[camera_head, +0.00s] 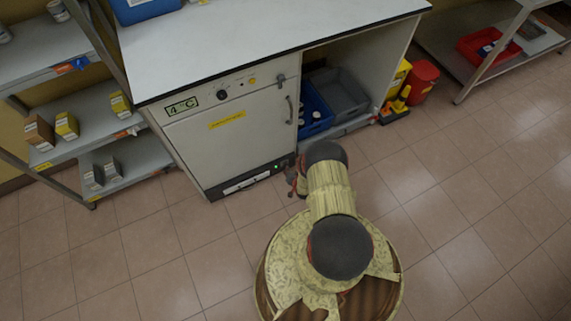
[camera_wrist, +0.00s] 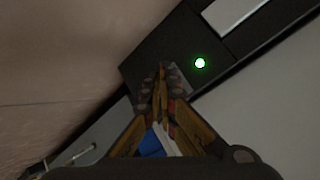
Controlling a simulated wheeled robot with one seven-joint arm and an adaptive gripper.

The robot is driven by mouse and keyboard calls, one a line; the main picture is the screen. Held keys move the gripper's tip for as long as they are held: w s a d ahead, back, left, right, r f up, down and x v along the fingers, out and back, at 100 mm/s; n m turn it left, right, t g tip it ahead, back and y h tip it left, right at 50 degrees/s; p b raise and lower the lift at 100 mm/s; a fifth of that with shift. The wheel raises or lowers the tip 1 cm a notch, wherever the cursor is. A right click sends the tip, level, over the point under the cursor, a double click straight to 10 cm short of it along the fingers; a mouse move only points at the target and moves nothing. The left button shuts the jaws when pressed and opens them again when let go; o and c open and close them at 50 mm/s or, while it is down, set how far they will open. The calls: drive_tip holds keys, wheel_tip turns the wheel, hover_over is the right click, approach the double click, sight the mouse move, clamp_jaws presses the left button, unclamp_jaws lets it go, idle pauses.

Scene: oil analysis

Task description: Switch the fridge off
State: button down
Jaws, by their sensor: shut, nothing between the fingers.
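The fridge (camera_head: 231,140) is a white under-bench unit with a 4°C label, a knob on its top panel and a handle at its right. A dark strip (camera_head: 240,185) runs along its base. In the wrist view the strip (camera_wrist: 245,52) carries a lit green light (camera_wrist: 200,63). My gripper (camera_wrist: 162,70) is shut and empty, its tips over the strip's end, beside the green light. A small grey patch lies partly behind the tips; I cannot tell whether they touch it. In the head view my gripper (camera_head: 291,176) is low at the fridge's lower right corner, partly hidden by my arm.
An open bay right of the fridge holds a blue crate (camera_head: 315,112) and a grey crate (camera_head: 342,94). A yellow item (camera_head: 397,92) and a red bin (camera_head: 421,81) stand further right. Shelves (camera_head: 118,168) stand left. The tiled floor in front is clear.

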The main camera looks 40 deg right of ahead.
drive_tip(key=shift+w, duration=0.2)
drive_tip(key=shift+w, duration=0.2)
drive_tip(key=shift+w+d+r, duration=0.1)
drive_tip(key=shift+w+d, duration=0.05)
drive_tip(key=shift+w, duration=0.2)
idle(0.8)
drive_tip(key=shift+s, duration=0.1)
drive_tip(key=shift+s+a, duration=0.2)
drive_tip(key=shift+s, duration=0.5)
drive_tip(key=shift+s+a+f, duration=0.15)
drive_tip(key=shift+s+a, duration=0.05)
drive_tip(key=shift+s, duration=0.6)
drive_tip(key=shift+s+a+f, duration=0.1)
drive_tip(key=shift+s+a, duration=0.05)
drive_tip(key=shift+s, duration=0.65)
drive_tip(key=shift+s+a+f, duration=0.15)
drive_tip(key=shift+s+a, duration=0.05)
drive_tip(key=shift+s, duration=0.6)
